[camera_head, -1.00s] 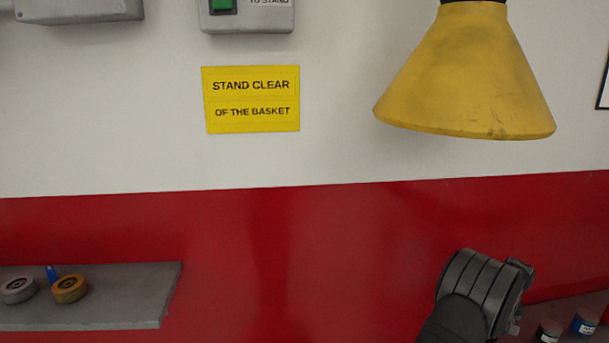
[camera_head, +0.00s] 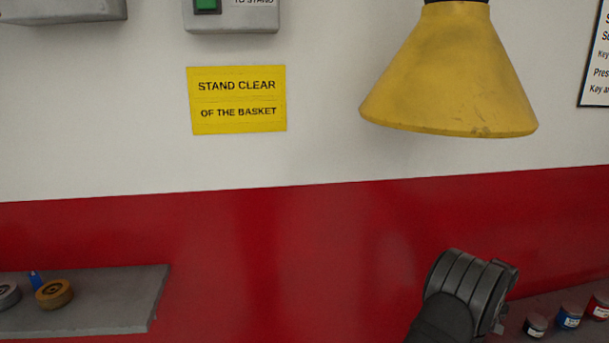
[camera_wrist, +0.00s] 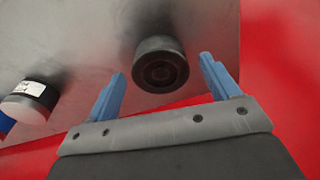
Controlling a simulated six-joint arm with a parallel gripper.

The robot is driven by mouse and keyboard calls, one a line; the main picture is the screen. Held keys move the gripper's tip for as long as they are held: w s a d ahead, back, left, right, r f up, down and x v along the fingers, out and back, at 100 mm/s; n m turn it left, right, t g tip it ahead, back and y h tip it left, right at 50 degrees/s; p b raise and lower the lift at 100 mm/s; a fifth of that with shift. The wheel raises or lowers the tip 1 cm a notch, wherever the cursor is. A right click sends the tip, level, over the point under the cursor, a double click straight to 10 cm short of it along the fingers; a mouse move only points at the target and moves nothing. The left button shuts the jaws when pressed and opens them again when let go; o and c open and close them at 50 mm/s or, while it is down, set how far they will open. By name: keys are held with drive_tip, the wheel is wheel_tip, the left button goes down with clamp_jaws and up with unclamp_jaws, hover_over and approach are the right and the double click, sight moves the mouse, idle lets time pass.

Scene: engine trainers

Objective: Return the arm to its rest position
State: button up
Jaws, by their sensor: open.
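My gripper (camera_wrist: 162,90) shows in the wrist view with its two blue fingers spread apart and nothing held between them. A dark round cap or jar (camera_wrist: 160,65) stands on a grey metal surface beyond the fingertips, in line with the gap. Whether the fingers reach its height I cannot tell. In the head view my dark arm end shows at the lower right, in front of the red wall; its fingers are hidden there.
A shelf at the lower right holds several small jars (camera_head: 569,316). A yellow lamp shade (camera_head: 450,75) hangs above my arm. A yellow sign (camera_head: 237,100) is on the wall.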

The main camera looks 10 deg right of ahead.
drive_tip(key=shift+w+f, duration=0.15)
drive_tip(key=shift+f, duration=0.3)
wheel_tip(320, 180, up, 4)
drive_tip(key=shift+f, duration=0.1)
drive_tip(key=s+d+r, duration=0.1)
drive_tip(key=s+r, duration=0.6)
drive_tip(key=s, duration=0.5)
drive_tip(key=w+a+f+n, duration=0.1)
drive_tip(key=w+a+f, duration=0.2)
drive_tip(key=w+a, duration=0.65)
drive_tip(key=w+a+f, duration=0.4)
drive_tip(key=w+a, duration=0.3)
drive_tip(key=a, duration=0.5)
drive_tip(key=w+a+f, duration=0.1)
drive_tip(key=a+f, duration=0.1)
drive_tip(key=a, duration=1)
drive_tip(key=w+a+f, duration=0.2)
drive_tip(key=a+f, duration=0.1)
drive_tip(key=a, duration=0.9)
drive_tip(key=shift+w+a+f+n, duration=0.2)
drive_tip(key=shift+a+n, duration=0.1)
drive_tip(key=shift+a, duration=0.1)
